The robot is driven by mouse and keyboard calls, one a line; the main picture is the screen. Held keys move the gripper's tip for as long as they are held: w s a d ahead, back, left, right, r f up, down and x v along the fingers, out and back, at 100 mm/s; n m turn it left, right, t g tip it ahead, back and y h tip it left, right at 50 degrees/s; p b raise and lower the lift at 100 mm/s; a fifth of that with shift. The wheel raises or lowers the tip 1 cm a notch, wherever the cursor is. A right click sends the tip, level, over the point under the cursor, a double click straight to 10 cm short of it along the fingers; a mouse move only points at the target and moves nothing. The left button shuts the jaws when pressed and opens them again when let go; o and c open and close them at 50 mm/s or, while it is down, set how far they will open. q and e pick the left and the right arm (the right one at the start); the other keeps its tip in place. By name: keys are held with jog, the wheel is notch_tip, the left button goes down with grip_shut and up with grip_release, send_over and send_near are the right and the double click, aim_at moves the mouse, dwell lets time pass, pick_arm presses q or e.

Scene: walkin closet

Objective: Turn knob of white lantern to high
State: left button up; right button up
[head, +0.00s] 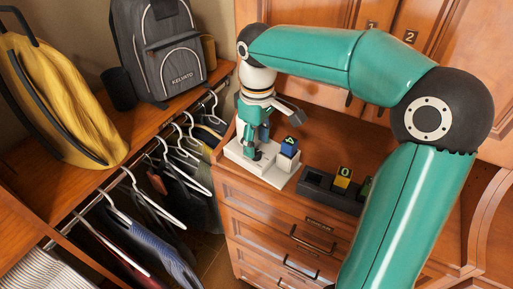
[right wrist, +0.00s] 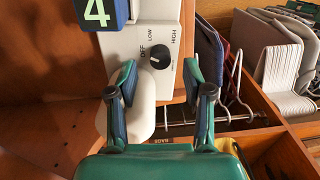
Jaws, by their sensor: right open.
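The white lantern (head: 268,174) is on the dresser top in the head view, partly hidden by my right gripper (head: 258,143). In the right wrist view, its white panel (right wrist: 122,45) carries a dark round knob (right wrist: 160,57) with OFF, LOW and HIGH printed around it. A small pale mark on the knob appears to face the OFF side, but it is too small to be sure. My right gripper (right wrist: 158,80) is open and empty, its fingertips on either side of the line to the knob, seemingly short of it. My left gripper is not in view.
A blue block marked 4 (head: 289,146) stands at the lantern's right side. A dark tray (head: 318,183) with a block marked 0 (head: 343,177) lies further right. Hanging clothes (head: 150,225), a grey backpack (head: 160,50) and a yellow bag (head: 60,100) are left.

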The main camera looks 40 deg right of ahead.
jog(key=shift+f, duration=1.5)
grip_shut()
